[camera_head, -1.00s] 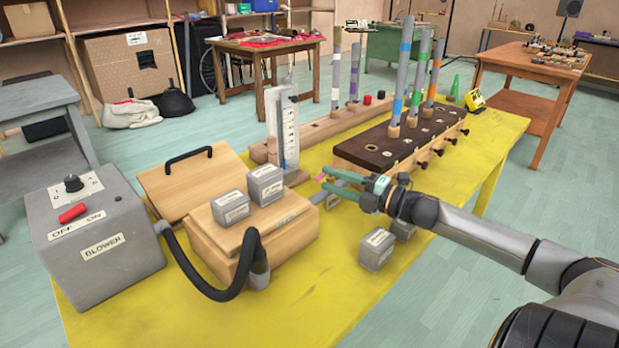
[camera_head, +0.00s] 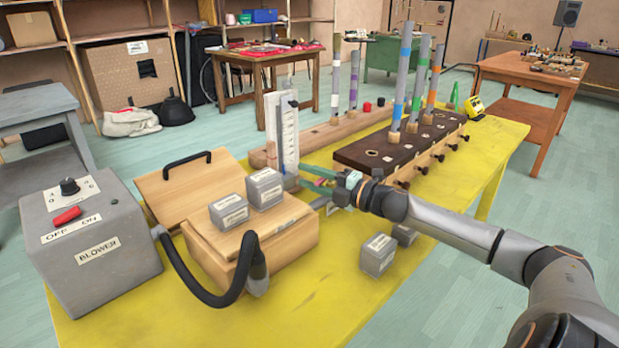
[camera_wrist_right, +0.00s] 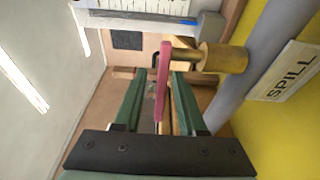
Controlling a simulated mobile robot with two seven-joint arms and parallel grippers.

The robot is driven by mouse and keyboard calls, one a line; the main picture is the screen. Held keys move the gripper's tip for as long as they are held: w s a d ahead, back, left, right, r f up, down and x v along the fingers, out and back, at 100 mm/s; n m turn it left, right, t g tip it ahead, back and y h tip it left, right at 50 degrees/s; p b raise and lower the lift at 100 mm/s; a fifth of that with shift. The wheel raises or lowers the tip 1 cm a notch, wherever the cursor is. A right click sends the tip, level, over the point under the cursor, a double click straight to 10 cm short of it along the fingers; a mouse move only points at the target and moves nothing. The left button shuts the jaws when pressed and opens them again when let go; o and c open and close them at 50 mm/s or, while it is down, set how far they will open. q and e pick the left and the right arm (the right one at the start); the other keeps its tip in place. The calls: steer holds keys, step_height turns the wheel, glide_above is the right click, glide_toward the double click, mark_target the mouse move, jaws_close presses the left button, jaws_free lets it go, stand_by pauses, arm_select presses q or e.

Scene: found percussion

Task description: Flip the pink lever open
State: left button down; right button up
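The pink lever (camera_wrist_right: 162,85) shows in the right wrist view, standing out from a brass valve (camera_wrist_right: 225,58) on a grey pipe (camera_wrist_right: 262,50) labelled SPILL (camera_wrist_right: 292,72). My right gripper (camera_wrist_right: 159,75) has its two green fingers apart, with the lever between them, closer to the right-hand finger; I cannot tell if they touch. In the head view my right gripper (camera_head: 318,180) is just right of the wooden box, by the foot of the white gauge (camera_head: 284,135). My left gripper is not in view.
A wooden box (camera_head: 290,236) with grey weights (camera_head: 265,187) on it and a black hose (camera_head: 222,298) stands left of the gripper. The grey blower box (camera_head: 95,255) is farther left. A dark pipe chest (camera_head: 385,150) stands behind.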

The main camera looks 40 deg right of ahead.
steer(key=shift+c, duration=0.2)
jaws_close()
stand_by(0.4)
